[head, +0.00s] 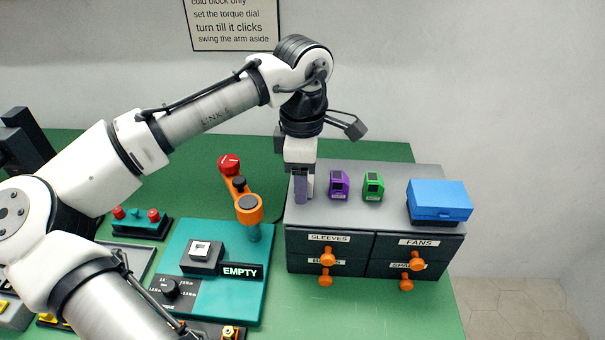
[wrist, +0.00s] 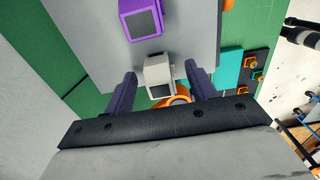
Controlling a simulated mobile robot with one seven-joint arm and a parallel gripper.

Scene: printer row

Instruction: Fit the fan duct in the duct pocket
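A white duct-like piece (wrist: 159,76) with a dark square face stands on the grey cabinet top, between my fingers in the wrist view. My gripper (wrist: 160,88) is open around it, with a gap on each side. In the head view my gripper (head: 304,188) points down at the cabinet's left end and mostly hides the white piece. A purple duct (head: 339,185) and a green duct (head: 373,186) stand to its right; the purple one also shows in the wrist view (wrist: 142,20). A black block with a white square (head: 201,252) sits on the teal board; I cannot tell whether it is the pocket.
The grey drawer cabinet (head: 392,207) has orange knobs and carries a blue box (head: 439,200) at right. An orange arm with a red knob (head: 229,164) stands close left of the cabinet. The teal board (head: 229,302) carries an EMPTY sign (head: 241,271) and a black dial (head: 171,288).

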